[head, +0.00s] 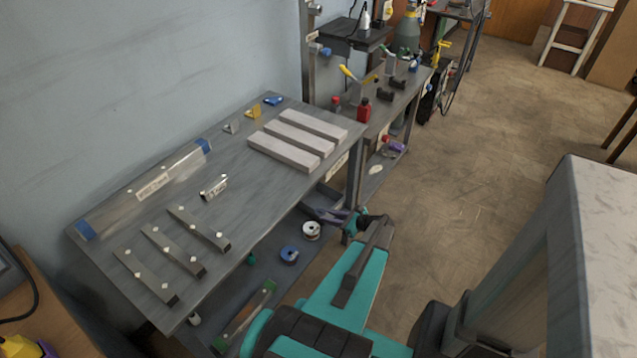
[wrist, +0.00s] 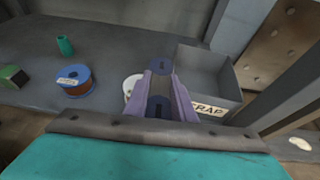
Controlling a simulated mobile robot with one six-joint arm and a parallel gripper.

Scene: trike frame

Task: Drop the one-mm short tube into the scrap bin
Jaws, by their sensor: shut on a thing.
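Most of the tube is hidden by the fingers. The grey scrap bin (wrist: 222,62) is an open box with a label ending in "RAP" on its front. It lies just right of the fingers and its visible inside looks empty. In the head view my gripper (head: 338,217) is low beside the workbench, near its lower shelf, with the tube too small to make out.
The bin stands on the lower shelf (wrist: 30,75), with a blue-rimmed spool (wrist: 75,80), a white spool (wrist: 130,84) and a green piece (wrist: 65,46) to the left. The bench top (head: 240,205) above carries several long bars, a short silver piece (head: 214,187) and pale blocks (head: 305,135).

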